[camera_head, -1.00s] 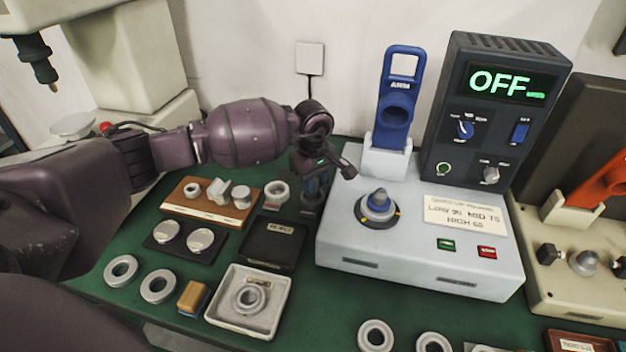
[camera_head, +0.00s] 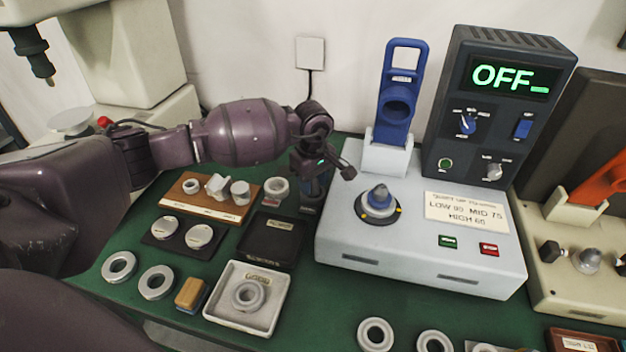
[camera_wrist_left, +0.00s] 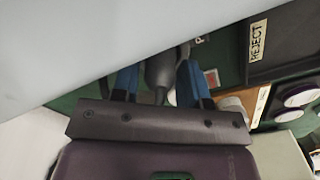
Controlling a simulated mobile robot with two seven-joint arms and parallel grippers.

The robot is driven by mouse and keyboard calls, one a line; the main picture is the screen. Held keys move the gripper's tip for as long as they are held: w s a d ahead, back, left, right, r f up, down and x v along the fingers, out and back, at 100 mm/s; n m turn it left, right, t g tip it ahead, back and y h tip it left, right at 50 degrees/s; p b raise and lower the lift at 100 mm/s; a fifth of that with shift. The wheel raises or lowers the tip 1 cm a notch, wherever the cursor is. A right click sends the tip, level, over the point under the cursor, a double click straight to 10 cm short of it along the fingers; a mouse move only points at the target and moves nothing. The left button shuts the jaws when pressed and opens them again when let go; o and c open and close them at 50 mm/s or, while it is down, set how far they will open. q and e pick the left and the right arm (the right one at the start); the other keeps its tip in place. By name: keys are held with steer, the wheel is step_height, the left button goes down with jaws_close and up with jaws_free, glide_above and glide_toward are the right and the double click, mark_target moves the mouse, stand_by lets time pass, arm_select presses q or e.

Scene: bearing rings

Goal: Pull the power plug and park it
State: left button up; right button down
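My left gripper (camera_head: 313,190) points down at the back of the green table, just left of the grey heater box. In the left wrist view its two blue fingers (camera_wrist_left: 158,82) stand on either side of a dark grey plug (camera_wrist_left: 162,68) with a thin cord running up from it. The fingers are very close to the plug; whether they press on it is unclear. What lies under the plug is hidden. A white wall outlet (camera_head: 310,52) with a black cord is behind the gripper. My right gripper is not in view.
The heater box (camera_head: 345,235) stands close beside the gripper, its display (camera_head: 508,77) reading OFF. A black reject tray (camera_head: 272,240), a wooden board (camera_head: 195,210) with parts and a white tray (camera_head: 280,310) lie in front and to the left.

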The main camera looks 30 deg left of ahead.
arm_select(q)
steer(key=shift+r, duration=0.6)
steer(key=shift+r+p, duration=0.85)
steer(key=shift+r, duration=1.05)
steer(key=shift+r+p, duration=0.45)
steer(key=shift+r, duration=0.85)
steer(key=shift+r+p, duration=0.35)
steer(key=shift+r, duration=1.35)
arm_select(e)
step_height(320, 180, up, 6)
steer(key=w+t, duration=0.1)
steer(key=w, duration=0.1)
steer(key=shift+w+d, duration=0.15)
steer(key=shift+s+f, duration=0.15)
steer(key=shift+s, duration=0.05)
